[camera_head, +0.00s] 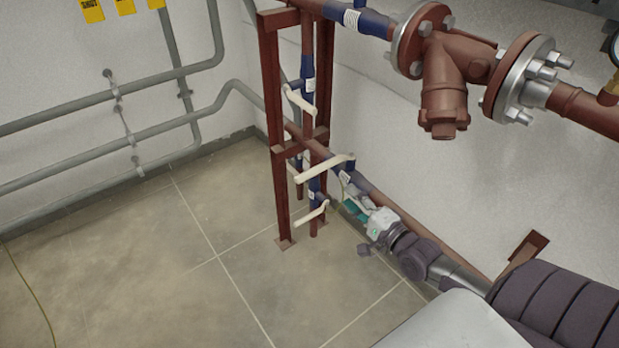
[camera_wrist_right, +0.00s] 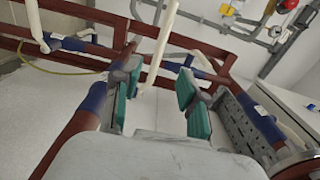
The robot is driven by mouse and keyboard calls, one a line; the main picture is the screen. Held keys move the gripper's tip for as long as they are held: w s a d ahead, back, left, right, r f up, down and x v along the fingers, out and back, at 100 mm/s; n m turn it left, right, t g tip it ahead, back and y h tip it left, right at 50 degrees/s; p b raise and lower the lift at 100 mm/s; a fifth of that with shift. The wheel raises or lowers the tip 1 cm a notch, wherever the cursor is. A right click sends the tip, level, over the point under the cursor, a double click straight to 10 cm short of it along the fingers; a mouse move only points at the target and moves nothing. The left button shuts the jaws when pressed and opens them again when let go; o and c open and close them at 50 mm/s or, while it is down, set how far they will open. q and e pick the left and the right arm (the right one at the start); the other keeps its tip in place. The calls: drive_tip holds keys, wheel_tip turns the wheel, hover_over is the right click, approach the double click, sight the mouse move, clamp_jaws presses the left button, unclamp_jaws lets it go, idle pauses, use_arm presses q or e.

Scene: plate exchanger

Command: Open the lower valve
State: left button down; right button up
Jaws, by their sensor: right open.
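In the head view, several blue valves with cream lever handles sit on red pipes at the red steel stand. The lowest handle (camera_head: 312,214) slants beside the lower blue valve body (camera_head: 314,188). A longer handle (camera_head: 325,168) is above it, and another handle (camera_head: 300,102) is higher up. My right gripper (camera_head: 350,198), with teal pads, is just right of the lower valves. In the right wrist view my gripper (camera_wrist_right: 158,105) is open. A cream lever (camera_wrist_right: 159,48) shows ahead of the gap, nearer the left finger; contact cannot be told. My left gripper is out of view.
The red stand (camera_head: 274,130) rises from the tiled floor. A large flanged red pipe fitting (camera_head: 445,70) overhangs at upper right. Grey pipes (camera_head: 75,153) run along the left wall. Floor (camera_head: 130,260) at left is mostly clear.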

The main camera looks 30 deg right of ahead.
sight(321, 172)
drive_tip(key=w, duration=0.4)
drive_tip(key=w+b, duration=0.1)
drive_tip(key=w, duration=0.3)
drive_tip(key=w+a+b, duration=0.1)
drive_tip(key=w, duration=0.3)
drive_tip(key=shift+w, duration=0.4)
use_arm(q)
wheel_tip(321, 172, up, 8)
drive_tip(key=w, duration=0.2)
use_arm(e)
drive_tip(key=shift+w+r, duration=0.1)
drive_tip(key=shift+w, duration=0.25)
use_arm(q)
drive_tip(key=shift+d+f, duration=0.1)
use_arm(e)
clamp_jaws()
